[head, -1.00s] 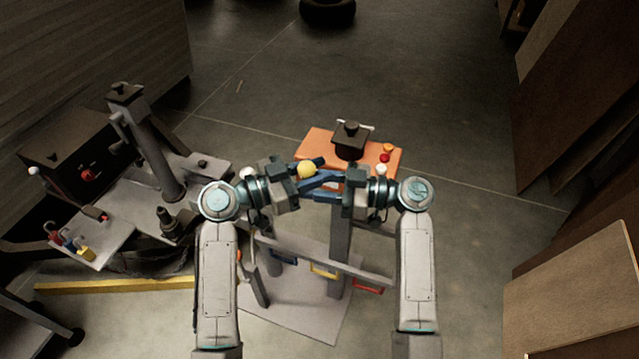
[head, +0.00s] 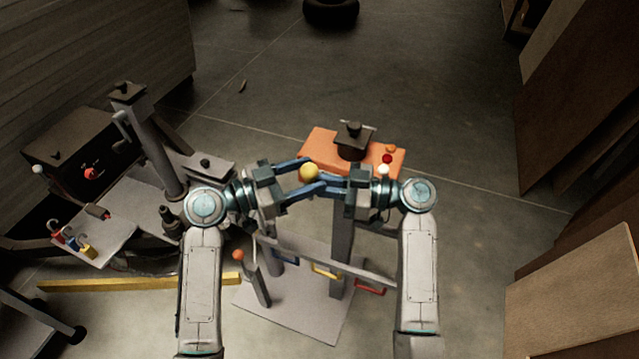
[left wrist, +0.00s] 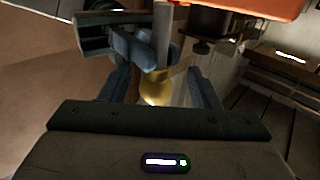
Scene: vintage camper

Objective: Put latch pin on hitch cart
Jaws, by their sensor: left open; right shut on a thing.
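The latch pin (head: 309,172), which I take to be the piece with the round yellow knob, is held in the air between my grippers. My right gripper (head: 327,180) is shut on it from the right. My left gripper (head: 311,174) is open, its blue fingers on both sides of the knob. In the left wrist view the knob (left wrist: 155,88) sits between my left fingers, with my right gripper (left wrist: 132,45) behind it. What looks like the hitch cart (head: 402,162), an orange-topped stand, is just beyond the grippers; my arms hide part of it.
A trailer tongue with a grey upright post (head: 155,150) stands at left. A plate with coloured hooked pieces (head: 105,240) is beside it. A yellow bar (head: 130,284) lies low at left. Wooden panels (head: 580,290) lean at right.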

